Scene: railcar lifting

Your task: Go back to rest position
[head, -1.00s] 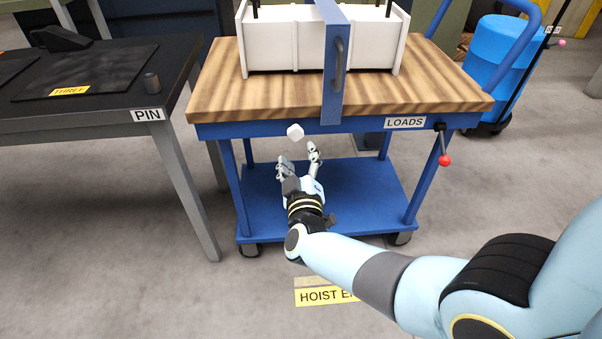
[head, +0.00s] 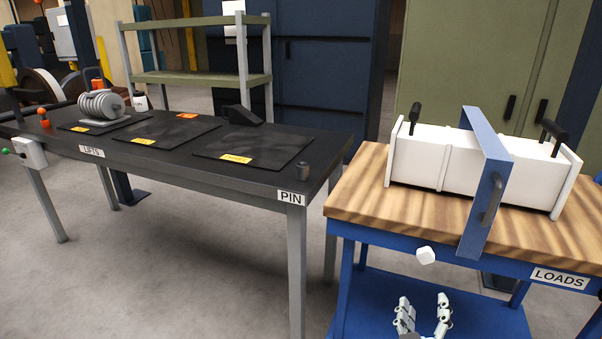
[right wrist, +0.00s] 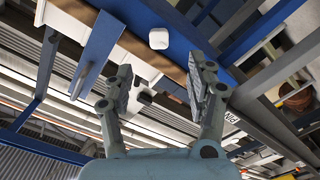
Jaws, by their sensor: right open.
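My right gripper (head: 424,318) is open and empty, at the bottom of the head view, in front of the loads cart (head: 395,238). Its two spread fingers also show in the right wrist view (right wrist: 165,88), with nothing between them. A white knob (head: 426,256) on the cart's front edge is above the fingers and apart from them in the head view; it also shows in the right wrist view (right wrist: 158,38). A white railcar-like box (head: 470,165) with black handles stands on the cart's wooden top behind a blue upright bar (head: 485,200). My left gripper is not in view.
A dark table (head: 180,165) with several black mats stands to the left. A green shelf (head: 195,78) and cabinets stand behind. Open floor (head: 170,265) lies in front of the table.

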